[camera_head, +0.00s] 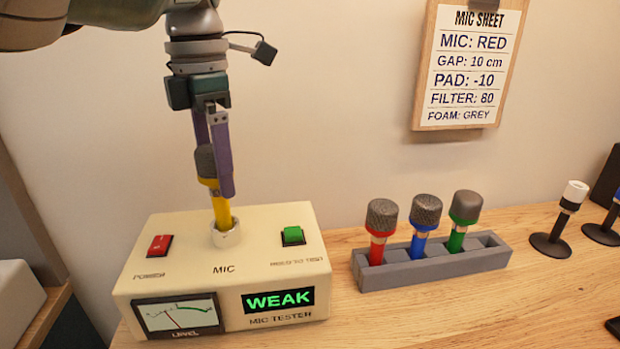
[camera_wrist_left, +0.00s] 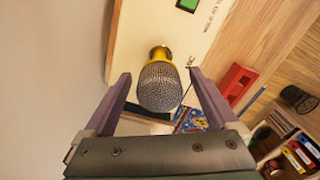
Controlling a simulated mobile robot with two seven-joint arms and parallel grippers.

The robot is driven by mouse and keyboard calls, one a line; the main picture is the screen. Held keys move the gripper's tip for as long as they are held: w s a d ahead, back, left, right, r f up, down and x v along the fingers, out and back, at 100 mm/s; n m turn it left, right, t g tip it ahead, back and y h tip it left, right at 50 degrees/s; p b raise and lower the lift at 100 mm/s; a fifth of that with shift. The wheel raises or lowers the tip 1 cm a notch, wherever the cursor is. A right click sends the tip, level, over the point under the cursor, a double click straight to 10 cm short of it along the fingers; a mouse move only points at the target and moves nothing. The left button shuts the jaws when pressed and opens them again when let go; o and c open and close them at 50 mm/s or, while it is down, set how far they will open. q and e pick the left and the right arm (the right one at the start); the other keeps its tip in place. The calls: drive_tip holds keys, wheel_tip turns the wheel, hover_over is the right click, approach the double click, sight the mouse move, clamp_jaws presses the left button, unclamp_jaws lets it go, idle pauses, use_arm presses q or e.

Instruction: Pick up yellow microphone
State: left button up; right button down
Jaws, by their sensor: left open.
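The yellow microphone (camera_head: 222,208) stands upright in the round white socket (camera_head: 226,236) on top of the cream mic tester (camera_head: 255,255). Its grey mesh head shows partly behind the fingers in the head view. My left gripper (camera_head: 226,192) comes down from above with its purple fingers around the microphone's upper part. In the left wrist view the microphone (camera_wrist_left: 160,85) lies between the two open fingers (camera_wrist_left: 160,80), with a gap on each side. My right gripper is in neither view.
The tester has a red button (camera_head: 160,245), a green button (camera_head: 293,235) and a lit display (camera_head: 278,300) reading WEAK. A grey rack (camera_head: 390,276) holds red, blue and green microphones to the right. A mic sheet (camera_head: 468,65) hangs on the wall.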

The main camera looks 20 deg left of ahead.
use_arm(q)
clamp_jaws()
idle(0.6)
